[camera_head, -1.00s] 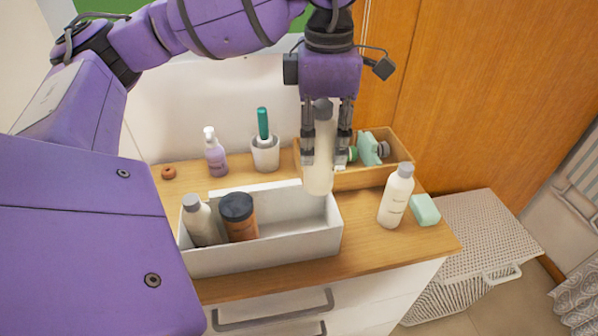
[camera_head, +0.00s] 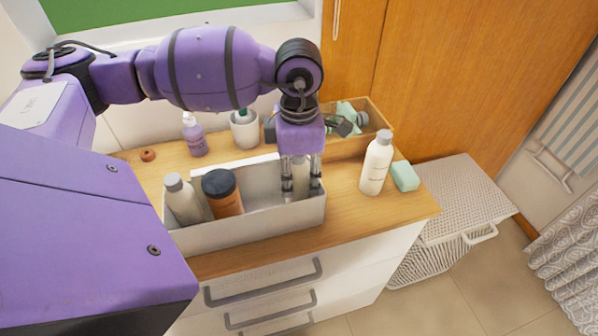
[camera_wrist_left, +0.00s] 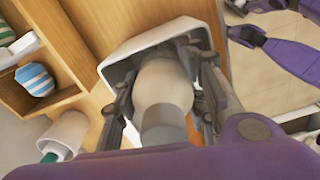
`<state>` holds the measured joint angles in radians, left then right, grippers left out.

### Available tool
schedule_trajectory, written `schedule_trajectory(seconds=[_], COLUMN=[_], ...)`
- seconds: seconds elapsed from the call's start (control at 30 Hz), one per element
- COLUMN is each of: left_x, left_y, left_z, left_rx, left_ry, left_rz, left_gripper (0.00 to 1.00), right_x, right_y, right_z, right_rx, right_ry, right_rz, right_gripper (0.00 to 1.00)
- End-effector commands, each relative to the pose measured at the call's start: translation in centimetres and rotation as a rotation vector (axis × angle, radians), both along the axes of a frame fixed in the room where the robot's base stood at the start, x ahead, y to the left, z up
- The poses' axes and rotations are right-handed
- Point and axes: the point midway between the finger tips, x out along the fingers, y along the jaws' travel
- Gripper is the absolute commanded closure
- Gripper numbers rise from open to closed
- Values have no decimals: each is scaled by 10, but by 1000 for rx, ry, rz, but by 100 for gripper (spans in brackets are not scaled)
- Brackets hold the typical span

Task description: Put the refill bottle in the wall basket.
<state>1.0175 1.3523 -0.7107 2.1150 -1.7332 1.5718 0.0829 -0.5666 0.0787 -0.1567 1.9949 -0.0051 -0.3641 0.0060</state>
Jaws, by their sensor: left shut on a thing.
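My left gripper (camera_head: 301,193) points down into the right end of a long white open bin (camera_head: 262,232) on the wooden cart top. It is shut on a pale bottle (camera_head: 301,174), which I take to be the refill bottle. In the left wrist view this bottle (camera_wrist_left: 164,88) has a grey cap and sits between the two fingers, inside the bin walls (camera_wrist_left: 115,62). Its base is hidden, so I cannot tell whether it touches the bin floor. I cannot tell whether this bin is the wall basket.
A grey-capped bottle (camera_head: 183,200) and an orange jar with a dark lid (camera_head: 222,194) stand in the bin's left part. A white bottle (camera_head: 376,164) and green soap (camera_head: 405,176) are to the right. A wooden box (camera_head: 345,146), white cup (camera_head: 244,130) and purple pump bottle (camera_head: 194,137) stand behind.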

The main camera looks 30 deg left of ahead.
Motion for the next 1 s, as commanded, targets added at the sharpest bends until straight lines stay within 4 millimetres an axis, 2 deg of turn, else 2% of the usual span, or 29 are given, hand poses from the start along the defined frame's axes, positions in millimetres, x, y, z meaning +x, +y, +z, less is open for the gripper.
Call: schedule_trajectory(seconds=[0.33,0.37,0.4,0.73,0.87,1.0], left_x=[0,0,0,1,2,2], left_y=[0,0,0,0,0,0], left_z=[-4,-3,-2,1,13,40], left_rx=[0,0,0,0,1,1], left_ry=[-1,-1,-1,-3,-6,-7], left_rz=[-1,-1,-1,0,0,-1], left_gripper=[97,57,53,53,53,53], right_x=[-14,-14,-14,-6,-3,-1], right_y=[-2,-2,-2,-1,-1,0], right_z=[-9,-9,-8,-2,0,0], right_rx=[-2,-2,-3,-1,-1,-1], right_ry=[28,28,28,10,3,1], right_rz=[-3,-3,-4,-2,-2,-1], right_gripper=[77,77,77,77,77,77])
